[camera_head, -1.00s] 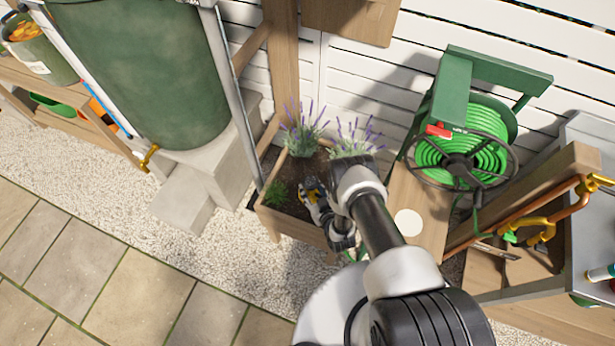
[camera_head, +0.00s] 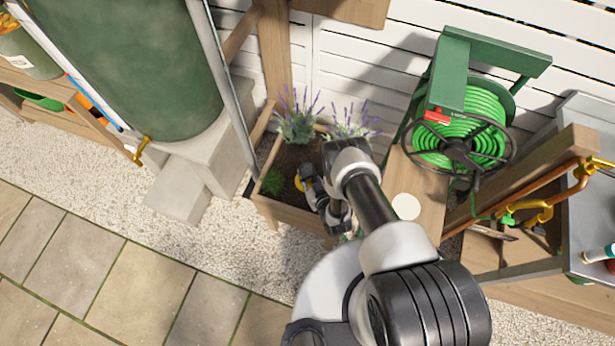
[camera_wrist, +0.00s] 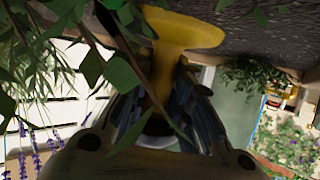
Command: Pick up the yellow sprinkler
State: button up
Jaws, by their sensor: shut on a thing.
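The yellow sprinkler (camera_wrist: 176,42) shows in the wrist view, with a wide flared yellow head and a narrower stem that runs down between my fingers. My gripper (camera_wrist: 160,105) is shut on this stem. In the head view my gripper (camera_head: 306,180) is over the wooden planter box, and only a small yellow part of the sprinkler (camera_head: 299,183) shows beside it. My wrist and arm hide the rest. In the wrist view the sprinkler's head is close to the dark soil (camera_wrist: 270,35); I cannot tell whether they touch.
The planter (camera_head: 290,213) holds lavender (camera_head: 297,118) at its back and a small green plant (camera_head: 272,181) at left. Leaves (camera_wrist: 92,65) hang close to my gripper. A green hose reel (camera_head: 465,140) stands right, a large green barrel (camera_head: 160,75) left. Paving in front is clear.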

grip_shut()
jog(key=shift+w+r, duration=0.1)
jog(key=shift+r, duration=0.05)
